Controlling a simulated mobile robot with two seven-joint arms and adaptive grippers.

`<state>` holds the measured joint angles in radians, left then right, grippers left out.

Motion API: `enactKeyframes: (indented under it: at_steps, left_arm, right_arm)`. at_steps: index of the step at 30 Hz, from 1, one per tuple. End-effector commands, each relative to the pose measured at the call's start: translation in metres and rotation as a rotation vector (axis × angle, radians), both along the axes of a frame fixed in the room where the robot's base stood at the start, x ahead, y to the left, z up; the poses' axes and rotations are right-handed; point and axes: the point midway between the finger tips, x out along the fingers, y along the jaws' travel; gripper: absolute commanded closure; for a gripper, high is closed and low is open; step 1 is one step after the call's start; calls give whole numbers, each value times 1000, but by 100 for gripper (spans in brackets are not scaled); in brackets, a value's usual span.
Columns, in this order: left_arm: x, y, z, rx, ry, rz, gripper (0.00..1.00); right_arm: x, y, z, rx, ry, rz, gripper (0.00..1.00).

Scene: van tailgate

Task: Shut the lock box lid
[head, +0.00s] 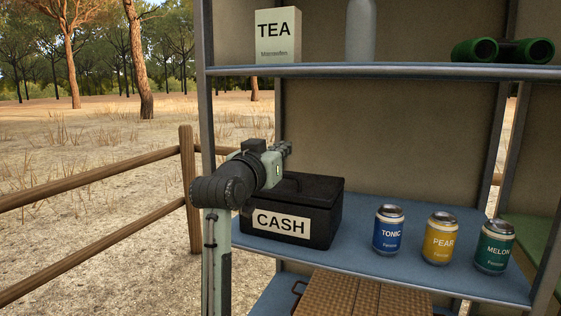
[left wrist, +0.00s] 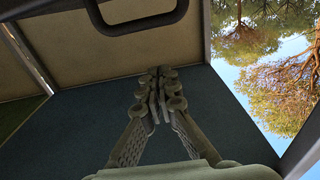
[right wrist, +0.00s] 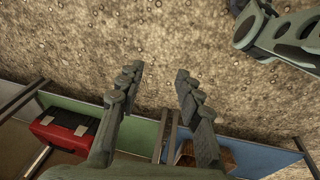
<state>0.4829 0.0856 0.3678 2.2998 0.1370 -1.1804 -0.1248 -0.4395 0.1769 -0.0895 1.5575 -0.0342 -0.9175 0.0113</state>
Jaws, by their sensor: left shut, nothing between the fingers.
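The lock box (head: 325,215) is a black box with a white CASH label, on the left end of the blue middle shelf. Its lid (head: 318,187) looks level on top in the head view; I cannot tell whether a small gap remains. My left gripper (head: 287,149) is shut and empty above the box's back left part, apart from the lid as far as I see. Its closed fingers show in the left wrist view (left wrist: 157,88), with a dark handle-like bar (left wrist: 140,18) at the top. My right gripper (right wrist: 159,82) is open and empty, away from the box.
Tonic (head: 388,230), pear (head: 439,240) and melon (head: 494,247) cans stand right of the box. A tea box (head: 277,37), a bottle and binoculars (head: 502,50) are on the shelf above. A wicker basket (head: 360,297) is below. A red toolbox (right wrist: 65,132) shows in the right wrist view.

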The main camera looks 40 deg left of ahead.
Motion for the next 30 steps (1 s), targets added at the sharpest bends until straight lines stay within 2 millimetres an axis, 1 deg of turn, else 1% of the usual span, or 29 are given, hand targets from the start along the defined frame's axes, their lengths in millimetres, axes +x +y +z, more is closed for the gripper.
enactKeyframes:
  at_steps: [1,6,11,21,23,26,30]
  left_arm:
    - [-4,-1,-14,-4,8,0,100]
    - [-9,-3,-28,-2,6,0,100]
    - [-10,-3,-32,-1,4,0,100]
    - [-10,-3,-34,0,1,0,100]
    - [-10,-3,-36,1,-6,0,100]
    - [-9,-3,-42,6,-25,0,100]
    - [-7,-2,-49,16,-65,0,100]
  right_arm:
    - [1,0,0,0,-3,0,64]
    - [-2,-1,-3,-2,2,2,64]
    - [-2,-1,-4,-3,2,4,64]
    - [-1,-1,-3,-3,0,4,64]
    - [4,0,3,-2,-7,1,64]
    - [14,2,19,-2,-23,-6,64]
    - [29,4,53,-3,-49,-18,64]
